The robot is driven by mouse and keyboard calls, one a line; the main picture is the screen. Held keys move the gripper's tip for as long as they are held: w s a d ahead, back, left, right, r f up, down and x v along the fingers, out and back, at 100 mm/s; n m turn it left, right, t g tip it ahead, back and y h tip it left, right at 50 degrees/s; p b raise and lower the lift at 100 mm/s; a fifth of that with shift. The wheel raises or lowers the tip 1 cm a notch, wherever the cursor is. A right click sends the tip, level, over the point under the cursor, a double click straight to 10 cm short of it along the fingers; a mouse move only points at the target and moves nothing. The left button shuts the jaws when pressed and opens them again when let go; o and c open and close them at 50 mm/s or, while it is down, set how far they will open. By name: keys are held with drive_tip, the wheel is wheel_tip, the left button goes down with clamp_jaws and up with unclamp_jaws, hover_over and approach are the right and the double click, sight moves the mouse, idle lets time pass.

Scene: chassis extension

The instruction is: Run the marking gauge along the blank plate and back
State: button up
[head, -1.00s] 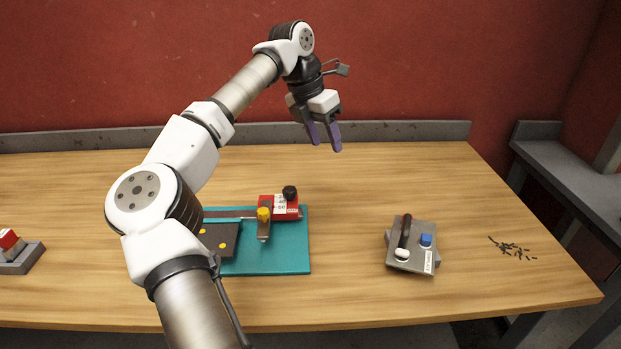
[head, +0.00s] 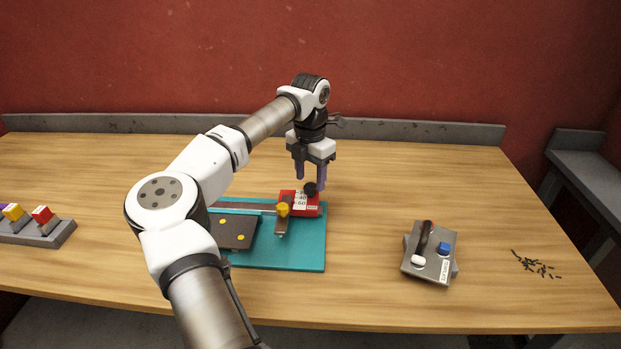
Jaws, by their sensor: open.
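The marking gauge (head: 298,199) is a red block with a white numbered label, a black knob on top and a yellow knob on its front arm. It sits at the right end of a rail on a teal base (head: 300,257). The dark blank plate (head: 233,232) with yellow dots lies on the base, left of the gauge; my arm hides its left part. My gripper (head: 310,180) points down just above or behind the gauge's black knob, its purple fingers apart and empty. I cannot tell whether a finger touches the knob.
A grey box (head: 431,270) with a dark red-black handle, a blue button and a white knob stands to the right. Small dark scraps (head: 535,265) lie near the right edge. A grey tray (head: 40,233) with coloured blocks is at the left. The table between is clear.

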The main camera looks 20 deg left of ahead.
drive_tip(key=shift+f, duration=1.1)
clamp_jaws()
